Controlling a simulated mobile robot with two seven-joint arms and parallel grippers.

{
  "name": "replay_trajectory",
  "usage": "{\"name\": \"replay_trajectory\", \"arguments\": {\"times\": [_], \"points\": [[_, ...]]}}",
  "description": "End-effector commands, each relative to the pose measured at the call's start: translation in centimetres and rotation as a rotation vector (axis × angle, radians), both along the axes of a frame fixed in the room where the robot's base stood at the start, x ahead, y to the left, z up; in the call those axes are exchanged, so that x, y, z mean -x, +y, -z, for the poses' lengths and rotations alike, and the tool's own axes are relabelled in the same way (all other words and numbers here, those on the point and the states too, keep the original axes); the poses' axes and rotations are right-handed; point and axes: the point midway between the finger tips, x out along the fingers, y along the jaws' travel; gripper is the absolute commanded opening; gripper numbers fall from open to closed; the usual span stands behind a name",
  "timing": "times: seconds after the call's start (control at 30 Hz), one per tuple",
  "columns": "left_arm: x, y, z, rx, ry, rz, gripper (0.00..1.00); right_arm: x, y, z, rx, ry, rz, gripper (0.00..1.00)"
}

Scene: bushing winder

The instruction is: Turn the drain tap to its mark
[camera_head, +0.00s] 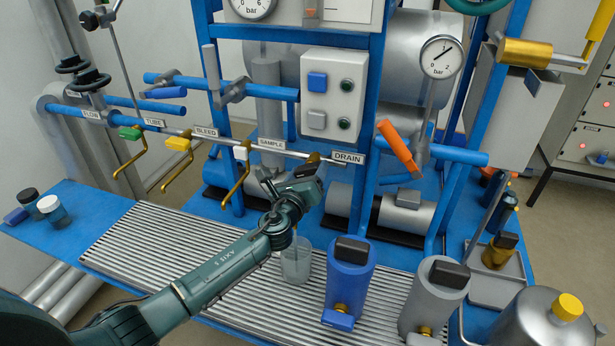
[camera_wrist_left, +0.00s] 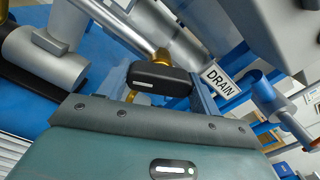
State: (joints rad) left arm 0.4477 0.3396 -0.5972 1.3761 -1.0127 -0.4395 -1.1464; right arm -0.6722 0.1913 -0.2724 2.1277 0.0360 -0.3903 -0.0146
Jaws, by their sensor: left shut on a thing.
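The DRAIN label (camera_head: 348,158) is on the right end of the tap pipe. In the left wrist view the DRAIN label (camera_wrist_left: 221,80) is beside the drain tap's black handle (camera_wrist_left: 158,76), which sits on a brass fitting below the steel pipe. My left gripper (camera_head: 306,180) is at the tap, just left of and below the label, and is shut on the handle. The gripper hides most of the tap in the head view. I cannot make out the tap's mark. My right gripper is not in view.
To the left on the pipe are the green-handled tap (camera_head: 131,133), the yellow-handled tap (camera_head: 178,144) and the white-handled SAMPLE tap (camera_head: 241,153). A clear beaker (camera_head: 296,262) stands on the grating below. A blue canister (camera_head: 348,275) and a grey canister (camera_head: 431,292) stand right of it.

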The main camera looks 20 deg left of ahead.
Motion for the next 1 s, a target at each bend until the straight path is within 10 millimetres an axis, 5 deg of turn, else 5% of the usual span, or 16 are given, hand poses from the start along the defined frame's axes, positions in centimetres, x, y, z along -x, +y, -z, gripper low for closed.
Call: {"name": "replay_trajectory", "arguments": {"times": [1.0], "points": [[0.0,0.0,0.1,0.925,0.032,0.0,0.41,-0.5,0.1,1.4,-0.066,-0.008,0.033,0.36]]}}
